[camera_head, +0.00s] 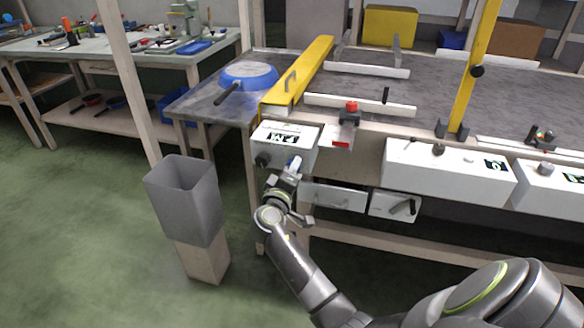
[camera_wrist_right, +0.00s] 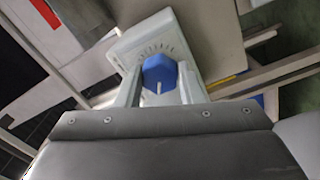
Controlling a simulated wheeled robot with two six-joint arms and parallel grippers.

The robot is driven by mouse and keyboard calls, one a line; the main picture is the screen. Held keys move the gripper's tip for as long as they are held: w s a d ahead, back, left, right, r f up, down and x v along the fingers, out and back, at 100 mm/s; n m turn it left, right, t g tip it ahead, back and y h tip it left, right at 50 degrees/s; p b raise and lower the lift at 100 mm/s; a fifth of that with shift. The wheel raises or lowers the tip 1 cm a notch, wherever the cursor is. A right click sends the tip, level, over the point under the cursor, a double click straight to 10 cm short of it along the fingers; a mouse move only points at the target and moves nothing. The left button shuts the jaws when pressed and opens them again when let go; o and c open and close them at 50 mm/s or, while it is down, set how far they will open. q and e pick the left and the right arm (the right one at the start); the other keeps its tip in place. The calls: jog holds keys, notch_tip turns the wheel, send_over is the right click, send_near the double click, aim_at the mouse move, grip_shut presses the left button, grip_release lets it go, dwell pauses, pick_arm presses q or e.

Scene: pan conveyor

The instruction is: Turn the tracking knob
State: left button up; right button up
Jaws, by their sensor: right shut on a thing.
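The tracking knob (camera_wrist_right: 159,73) is blue with a white pointer line. In the right wrist view it sits on a pale panel with a ring of scale marks, and the line points down in the picture. My right gripper (camera_wrist_right: 161,84) has one finger on each side of the knob and is shut on it. In the head view the gripper (camera_head: 291,172) is at the front of a white control box (camera_head: 302,135). Only a bit of blue from the knob shows there. My left gripper is not in view.
A grey bin (camera_head: 183,205) on a wooden block stands left of my right arm. A blue pan (camera_head: 249,74) lies on the side table. More white control boxes (camera_head: 448,172) line the conveyor front at right. A drawer (camera_head: 336,196) sits low beside the gripper.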

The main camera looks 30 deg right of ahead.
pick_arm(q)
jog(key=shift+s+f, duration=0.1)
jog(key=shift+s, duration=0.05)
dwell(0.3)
pick_arm(e)
jog(key=o, duration=1)
